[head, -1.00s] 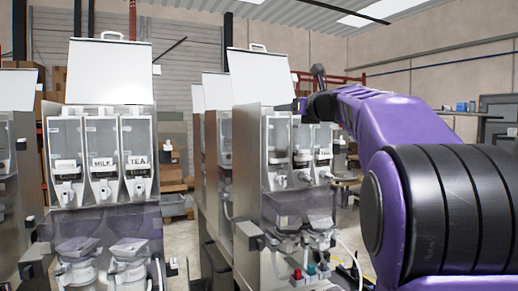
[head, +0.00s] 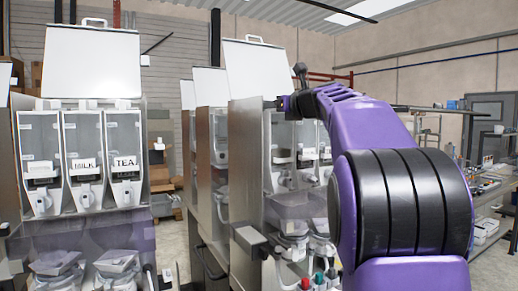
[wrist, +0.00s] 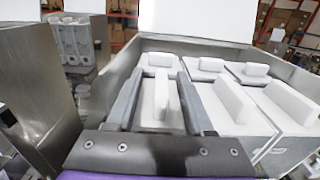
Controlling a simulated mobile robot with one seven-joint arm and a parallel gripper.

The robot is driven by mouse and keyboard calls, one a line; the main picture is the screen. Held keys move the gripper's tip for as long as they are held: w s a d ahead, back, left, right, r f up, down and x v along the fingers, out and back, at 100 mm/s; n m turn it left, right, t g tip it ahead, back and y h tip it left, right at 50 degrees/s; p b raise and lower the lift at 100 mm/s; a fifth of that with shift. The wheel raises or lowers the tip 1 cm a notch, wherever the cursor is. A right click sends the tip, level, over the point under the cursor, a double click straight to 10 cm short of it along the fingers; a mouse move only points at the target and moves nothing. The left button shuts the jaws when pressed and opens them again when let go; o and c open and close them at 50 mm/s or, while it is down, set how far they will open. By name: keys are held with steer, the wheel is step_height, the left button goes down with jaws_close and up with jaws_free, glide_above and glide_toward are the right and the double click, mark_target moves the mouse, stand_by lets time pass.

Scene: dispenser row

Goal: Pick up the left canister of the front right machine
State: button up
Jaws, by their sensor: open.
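The front right machine (head: 246,160) stands in the middle of the head view with its white lid raised. Its left canister (head: 281,143) is clear-fronted and sits in the row beside the others. In the wrist view the left canister's white top (wrist: 150,105) has a raised upright ridge. My gripper (wrist: 162,76) is open, with one dark finger on each side of that ridge; I cannot tell whether they touch it. In the head view my gripper (head: 284,103) is small at the top front of the machine, partly hidden by my purple arm.
The middle canister (wrist: 222,98) and right canister (wrist: 285,100) sit close to the right of my fingers. The machine's steel wall (wrist: 95,95) is close on the left. Another machine (head: 82,160) with MILK and TEA canisters stands farther left.

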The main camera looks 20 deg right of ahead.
steer(key=shift+w, duration=0.3)
steer(key=shift+s+r, duration=0.1)
steer(key=shift+s, duration=0.05)
steer(key=shift+c, duration=0.6)
jaws_close()
stand_by(0.4)
steer(key=shift+r, duration=0.1)
